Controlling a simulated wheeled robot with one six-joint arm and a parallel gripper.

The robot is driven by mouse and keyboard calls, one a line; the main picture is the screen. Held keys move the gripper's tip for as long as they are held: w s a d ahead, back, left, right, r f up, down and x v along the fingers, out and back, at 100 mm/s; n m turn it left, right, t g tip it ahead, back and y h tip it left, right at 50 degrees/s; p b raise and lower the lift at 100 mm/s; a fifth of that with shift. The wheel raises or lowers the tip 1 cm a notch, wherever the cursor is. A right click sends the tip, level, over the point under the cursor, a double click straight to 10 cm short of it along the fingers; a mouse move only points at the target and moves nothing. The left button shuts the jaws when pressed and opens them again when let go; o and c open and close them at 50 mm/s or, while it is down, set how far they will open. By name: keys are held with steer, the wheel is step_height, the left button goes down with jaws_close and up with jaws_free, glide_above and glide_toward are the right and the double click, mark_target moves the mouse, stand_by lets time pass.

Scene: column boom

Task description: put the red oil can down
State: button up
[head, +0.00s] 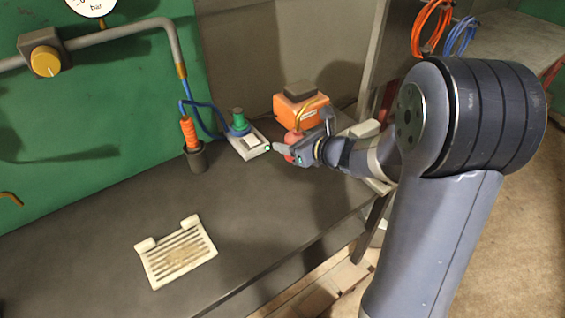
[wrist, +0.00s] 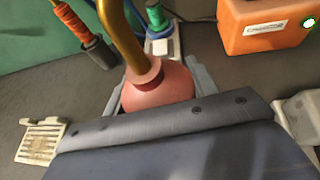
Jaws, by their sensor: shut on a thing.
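The red oil can (wrist: 158,90) is in my gripper, with its round pinkish-red body and bent brass spout seen in the wrist view. In the head view only a small red part of the can (head: 289,158) and its spout show; the rest is hidden by my gripper (head: 294,152). My gripper is shut on the can, with one grey finger on each side in the wrist view. It is over the grey bench (head: 110,210), near the bench's right part. I cannot tell whether the can's base touches the bench.
An orange box (head: 290,108) stands behind my gripper. A pale stand with a green-topped item (head: 238,120) and an orange-handled tool in a dark holder (head: 195,155) are to the left. A cream slotted tray (head: 160,270) lies front left; the bench between is clear.

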glide_above(289, 176)
step_height(289, 176, down, 5)
steer(key=shift+a+r+b, duration=0.1)
steer(key=shift+b, duration=0.2)
steer(key=shift+f, duration=2.45)
steer(key=shift+f+b, duration=0.25)
steer(key=shift+b, duration=0.1)
steer(key=o, duration=1.2)
steer(key=shift+r, duration=0.1)
steer(key=shift+r, duration=0.15)
steer(key=v, duration=1.2)
